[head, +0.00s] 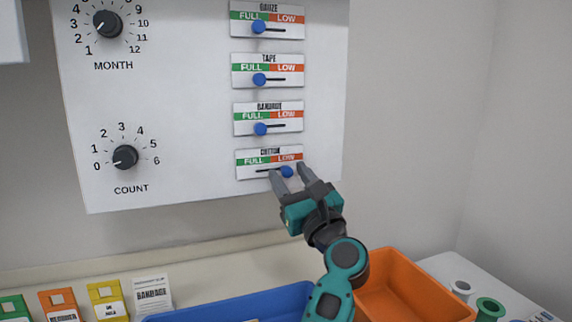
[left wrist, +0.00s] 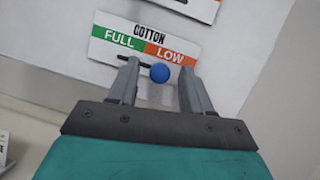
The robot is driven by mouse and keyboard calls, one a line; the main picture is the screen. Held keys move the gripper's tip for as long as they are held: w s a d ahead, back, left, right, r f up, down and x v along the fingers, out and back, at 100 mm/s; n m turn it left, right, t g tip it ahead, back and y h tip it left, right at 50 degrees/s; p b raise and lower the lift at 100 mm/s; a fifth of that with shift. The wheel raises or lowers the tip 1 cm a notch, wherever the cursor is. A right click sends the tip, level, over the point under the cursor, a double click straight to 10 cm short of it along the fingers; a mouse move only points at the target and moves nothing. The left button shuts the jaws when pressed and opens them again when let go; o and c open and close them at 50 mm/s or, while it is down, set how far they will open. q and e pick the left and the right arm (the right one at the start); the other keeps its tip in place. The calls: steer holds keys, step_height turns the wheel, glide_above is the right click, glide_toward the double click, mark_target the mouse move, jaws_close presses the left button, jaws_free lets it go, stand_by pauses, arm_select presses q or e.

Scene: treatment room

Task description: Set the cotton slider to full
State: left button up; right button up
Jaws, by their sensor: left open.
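The cotton slider plate (head: 245,171) is the lowest of the slider plates on the white wall panel. It has a green FULL half on the left and an orange LOW half on the right. Its blue knob (head: 287,171) sits at the right, under LOW. The plate (left wrist: 105,26) and knob (left wrist: 160,72) also show in the left wrist view. My left gripper (head: 289,169) is open at the plate, with the knob between its fingertips. My right gripper is not in view.
Gauze (head: 259,27), tape (head: 260,79) and bandage (head: 261,128) knobs stand above, under FULL. Month (head: 107,24) and count (head: 125,157) dials are on the panel's left. Below are a blue bin (head: 270,303), an orange bin (head: 420,292) and several cards.

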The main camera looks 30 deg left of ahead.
arm_select(q)
steer(key=shift+w+a+r, duration=0.1)
steer(key=shift+a, duration=0.05)
jaws_close()
stand_by(0.4)
